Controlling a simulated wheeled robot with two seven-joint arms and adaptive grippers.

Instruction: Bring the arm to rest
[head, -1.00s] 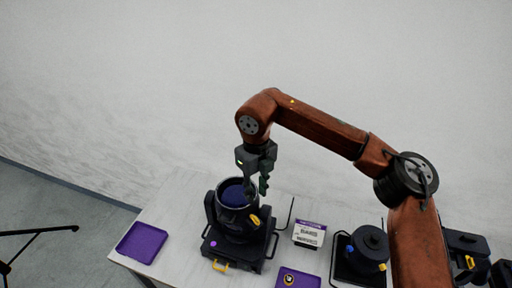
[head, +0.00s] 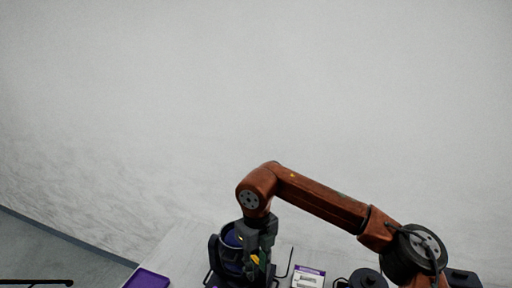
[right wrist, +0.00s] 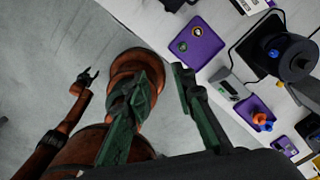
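My right gripper (head: 262,270) hangs pointing down, in front of and partly over the dark par can (head: 231,238) in the head view. In the right wrist view its two green fingers (right wrist: 160,72) stand apart with nothing between them. The can's lower part is cut off by the frame and hidden by the gripper; whether they touch cannot be told. My left gripper (right wrist: 87,78) shows small in the right wrist view, over the floor, with its fingers apart and empty.
A purple tray (head: 147,279) lies at the table's left end. A white and purple box (head: 308,276) and another dark fixture (head: 367,279) stand to the right. The right wrist view shows a purple tray (right wrist: 198,43) and a purple bin with blue and orange pieces (right wrist: 252,105).

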